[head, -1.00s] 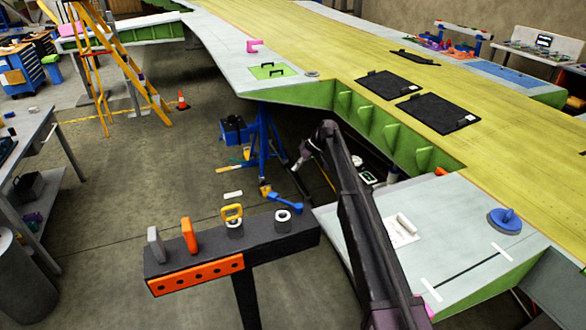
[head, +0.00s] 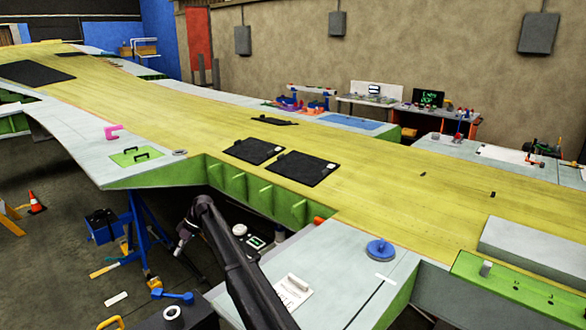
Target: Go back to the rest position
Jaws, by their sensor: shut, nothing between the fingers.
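My dark arm (head: 240,265) rises from the bottom of the head view and bends over at its elbow beside the wing's open bay. Beyond the elbow, my gripper (head: 181,246) hangs small and low, left of the green ribs. It looks shut, with nothing seen in it. It is over the gap in front of the wing, apart from the blue stand. Fine finger detail is too small to see.
The long yellow-green wing (head: 370,185) fills the middle. Black panels (head: 300,169), a blue suction cup (head: 380,250) and a pink clamp (head: 112,131) lie on it. A blue stand (head: 140,225) is left of my gripper. A dark tool rack (head: 180,318) is at bottom left.

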